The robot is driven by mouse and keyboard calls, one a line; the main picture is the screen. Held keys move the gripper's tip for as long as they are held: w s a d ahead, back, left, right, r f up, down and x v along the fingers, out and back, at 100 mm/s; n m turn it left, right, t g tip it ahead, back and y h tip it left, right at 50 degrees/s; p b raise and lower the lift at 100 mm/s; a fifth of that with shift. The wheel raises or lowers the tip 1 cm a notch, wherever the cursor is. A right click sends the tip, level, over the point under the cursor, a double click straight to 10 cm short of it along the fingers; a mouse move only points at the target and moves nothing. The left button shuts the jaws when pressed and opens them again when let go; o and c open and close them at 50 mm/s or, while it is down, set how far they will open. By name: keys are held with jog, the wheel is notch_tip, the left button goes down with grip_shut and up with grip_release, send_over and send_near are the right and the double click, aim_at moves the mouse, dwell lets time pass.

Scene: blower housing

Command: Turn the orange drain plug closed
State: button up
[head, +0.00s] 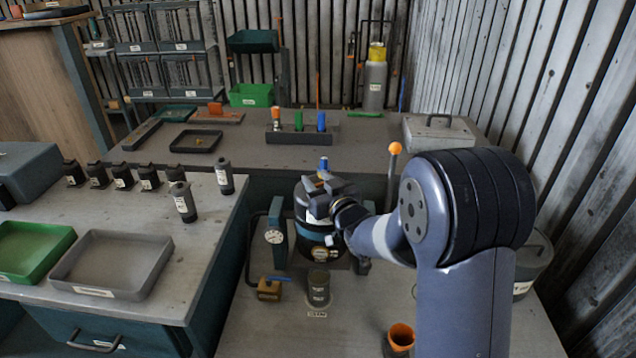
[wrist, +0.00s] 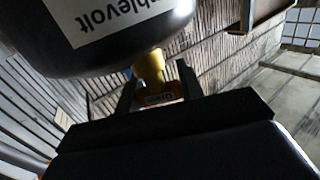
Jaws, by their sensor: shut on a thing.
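The orange drain plug (wrist: 160,99) shows in the wrist view between my two dark fingers, with a small white label on it. A brass fitting (wrist: 150,68) stands directly beyond it, at the dark rounded housing (wrist: 105,30) with a white printed label. My gripper (wrist: 158,88) is shut on the plug. In the head view my gripper (head: 325,187) is at the black housing (head: 314,234), in front of its upper part. The plug is hidden there. I cannot tell how far the plug is turned.
A gauge (head: 274,237) on a teal post stands left of the housing. A brass valve (head: 270,290) and grey canister (head: 318,288) stand in front. An orange-knobbed lever (head: 394,150) rises to the right, and an orange-rimmed cup (head: 401,336) stands near the front.

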jog(key=shift+f+h+b, duration=0.2)
jog(key=shift+h+b, duration=0.1)
jog(key=shift+b, duration=0.45)
jog(key=shift+f+m+t+h+b, duration=0.1)
jog(key=shift+m+t+h+b, duration=0.3)
jog(key=shift+m+h+b, duration=0.55)
jog(key=m+h+b, duration=0.1)
jog(key=b, duration=0.2)
jog(key=shift+d+t+h, duration=0.15)
jog(key=shift+t+h, duration=0.2)
jog(key=shift+t, duration=0.05)
jog(key=shift+w+d+r+m+t+h+p, duration=0.1)
jog(key=shift+r+m+t+h+p, duration=0.1)
jog(key=shift+m+h, duration=0.4)
jog(key=shift+d+r+m+t+h+p, duration=0.15)
jog(key=shift+m+h, duration=0.2)
jog(key=shift+h, duration=0.45)
jog(key=shift+m+h+p, duration=0.3)
jog(key=shift+h, duration=0.3)
jog(key=shift+d+m+h+p, duration=0.1)
jog(key=shift+m+h+p, duration=0.3)
jog(key=shift+h, duration=0.2)
jog(key=o, duration=1)
